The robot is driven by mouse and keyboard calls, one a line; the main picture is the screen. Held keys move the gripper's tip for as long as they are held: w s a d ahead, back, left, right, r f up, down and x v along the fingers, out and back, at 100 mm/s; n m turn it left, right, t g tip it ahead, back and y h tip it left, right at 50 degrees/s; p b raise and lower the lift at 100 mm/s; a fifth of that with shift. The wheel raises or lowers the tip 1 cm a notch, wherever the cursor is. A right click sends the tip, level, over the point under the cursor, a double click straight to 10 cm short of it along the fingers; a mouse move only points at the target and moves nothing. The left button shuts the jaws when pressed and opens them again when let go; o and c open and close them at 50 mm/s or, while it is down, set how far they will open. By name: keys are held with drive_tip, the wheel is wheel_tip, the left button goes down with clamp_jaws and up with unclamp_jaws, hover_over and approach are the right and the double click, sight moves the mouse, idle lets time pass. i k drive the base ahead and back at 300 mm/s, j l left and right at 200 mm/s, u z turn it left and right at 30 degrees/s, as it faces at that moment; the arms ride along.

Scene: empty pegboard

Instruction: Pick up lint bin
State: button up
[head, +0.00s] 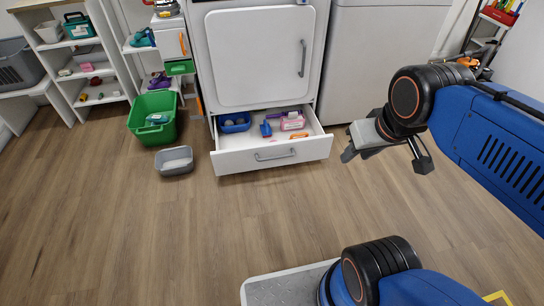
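A small grey open bin (174,161) stands on the wooden floor, left of the open drawer. A larger green bin (154,118) with some items in it stands just behind it. No label shows which of them is the lint bin. My gripper (386,160) is at the right of the head view, well to the right of both bins and apart from them. Its two fingers are spread wide, with nothing between them.
A white machine's bottom drawer (272,154) is pulled out, holding a blue tray (234,122) and small items. White shelves (83,60) stand at the back left. A second white appliance (377,55) stands at the right. The floor in front is clear.

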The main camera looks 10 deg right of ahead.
sight(172, 162)
drive_tip(key=i+j+z, duration=0.4)
drive_tip(key=j, duration=1.05)
drive_tip(key=j+z, duration=0.35)
drive_tip(key=j, duration=1.15)
drive_tip(key=k+j+z, duration=0.1)
drive_tip(key=j+z, duration=0.3)
drive_tip(key=j, duration=1.1)
